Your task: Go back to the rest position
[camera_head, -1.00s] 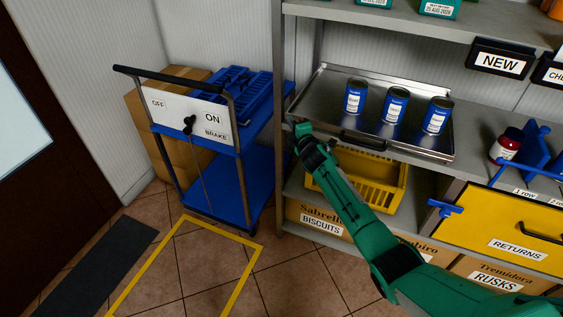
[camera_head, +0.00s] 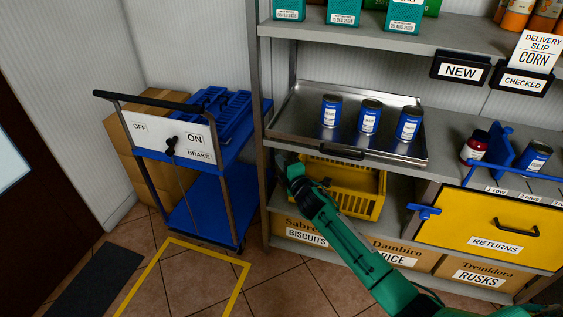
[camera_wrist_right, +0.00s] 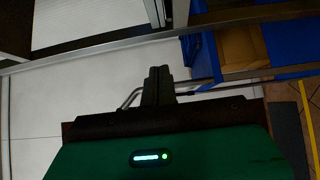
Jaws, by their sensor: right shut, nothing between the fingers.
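My right arm (camera_head: 345,240) is green and comes in from the lower right of the head view. My right gripper (camera_head: 282,160) is a dark shape at the arm's far end, in front of the shelf post and left of the yellow basket. In the right wrist view the fingers (camera_wrist_right: 158,75) are together with nothing between them. My left gripper does not show.
A blue trolley (camera_head: 205,205) stands left of the shelf. A metal tray (camera_head: 295,125) holds three blue cans. Below are a yellow basket (camera_head: 372,200) and cartons. A yellow RETURNS drawer (camera_head: 465,225) is at right. The tiled floor (camera_head: 285,285) in front is clear.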

